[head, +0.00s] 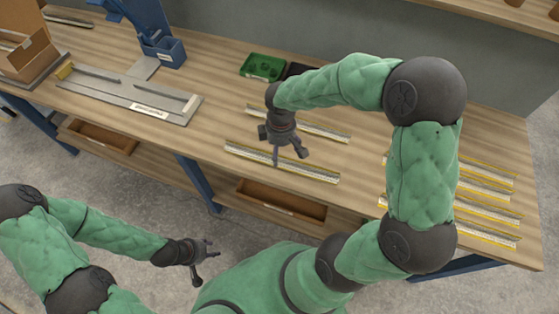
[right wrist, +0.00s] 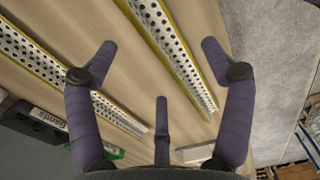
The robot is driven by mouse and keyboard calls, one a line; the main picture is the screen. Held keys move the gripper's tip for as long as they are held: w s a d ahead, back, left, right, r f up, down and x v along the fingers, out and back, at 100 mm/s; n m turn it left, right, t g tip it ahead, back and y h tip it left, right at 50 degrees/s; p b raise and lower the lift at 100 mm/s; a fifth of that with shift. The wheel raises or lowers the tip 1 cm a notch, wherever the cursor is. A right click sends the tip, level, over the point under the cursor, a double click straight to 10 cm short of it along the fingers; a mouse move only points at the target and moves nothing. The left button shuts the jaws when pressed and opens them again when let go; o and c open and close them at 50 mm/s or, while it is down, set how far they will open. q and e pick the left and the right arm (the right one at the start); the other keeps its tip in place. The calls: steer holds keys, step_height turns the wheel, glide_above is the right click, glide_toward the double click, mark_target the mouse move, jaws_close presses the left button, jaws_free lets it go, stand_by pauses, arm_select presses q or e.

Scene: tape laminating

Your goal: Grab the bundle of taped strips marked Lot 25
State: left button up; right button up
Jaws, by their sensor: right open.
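Bundles of perforated strips with yellow edges lie on the wooden table. One lies near the front edge (head: 240,149), another behind it (head: 330,133), and several more at the right (head: 487,187). No Lot 25 marking is readable, so I cannot tell which bundle is that one. My right gripper (head: 284,156) is open and empty above the front middle bundle, partly covering it. The right wrist view shows one strip bundle (right wrist: 168,38) between the spread fingers and another (right wrist: 38,58) to the left. My left gripper (head: 208,262) is open and empty, off the table's front.
A green bin (head: 262,67) and a dark bin (head: 297,70) stand at the back. A grey metal fixture (head: 130,93) and a blue device (head: 155,35) stand at the left, near a cardboard box (head: 30,55). Open drawers (head: 282,203) sit below the tabletop.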

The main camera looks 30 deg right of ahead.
mark_target(280, 157)
step_height(280, 157, down, 5)
steer(key=shift+w+f+b, duration=0.1)
steer(key=shift+f+b, duration=0.05)
steer(key=shift+b, duration=0.8)
steer(key=c, duration=1.6)
